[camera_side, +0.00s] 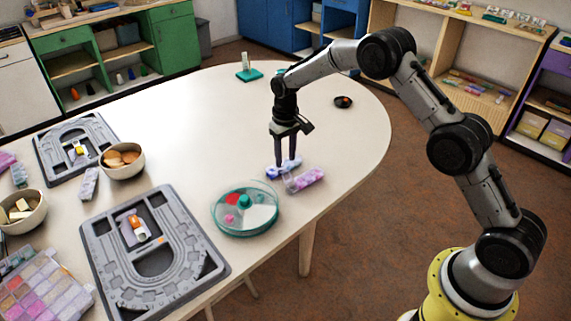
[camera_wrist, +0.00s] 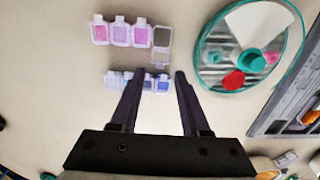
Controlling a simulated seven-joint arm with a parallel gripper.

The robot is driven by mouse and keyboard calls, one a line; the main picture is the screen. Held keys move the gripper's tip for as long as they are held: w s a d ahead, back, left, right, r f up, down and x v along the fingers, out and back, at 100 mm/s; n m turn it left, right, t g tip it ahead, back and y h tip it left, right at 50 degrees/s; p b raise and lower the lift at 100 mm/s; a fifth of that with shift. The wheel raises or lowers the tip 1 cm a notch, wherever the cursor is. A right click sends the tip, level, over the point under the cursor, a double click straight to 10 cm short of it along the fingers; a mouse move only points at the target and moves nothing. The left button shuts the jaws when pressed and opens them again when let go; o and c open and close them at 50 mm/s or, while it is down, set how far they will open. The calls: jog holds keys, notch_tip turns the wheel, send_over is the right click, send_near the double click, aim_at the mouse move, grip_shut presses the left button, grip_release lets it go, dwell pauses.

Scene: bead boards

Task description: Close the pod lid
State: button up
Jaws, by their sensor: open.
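A row of small clear pods with pink and purple contents (camera_side: 308,179) lies near the table's front edge; it also shows at the top of the wrist view (camera_wrist: 120,34). Its end pod (camera_wrist: 162,37) looks grey, and its clear lid (camera_wrist: 160,57) appears swung open toward my gripper. The lid also shows in the side view (camera_side: 288,183). A second row of blue pods (camera_wrist: 163,84) lies beside it, partly hidden by my fingers. My gripper (camera_wrist: 160,73) points down, open, with fingertips around the blue row's end and near the open lid. I cannot tell whether they touch.
A round teal-rimmed tray (camera_side: 246,232) stands close by, at right in the wrist view (camera_wrist: 205,82). Grey bead boards (camera_side: 190,278), bowls (camera_side: 137,167) and a compartment box (camera_side: 60,290) are to the left. A dark dish (camera_side: 343,102) is behind. The table's middle is clear.

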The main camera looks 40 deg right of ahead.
aim_at(286, 170)
jog(key=shift+f, duration=1.7)
grip_shut()
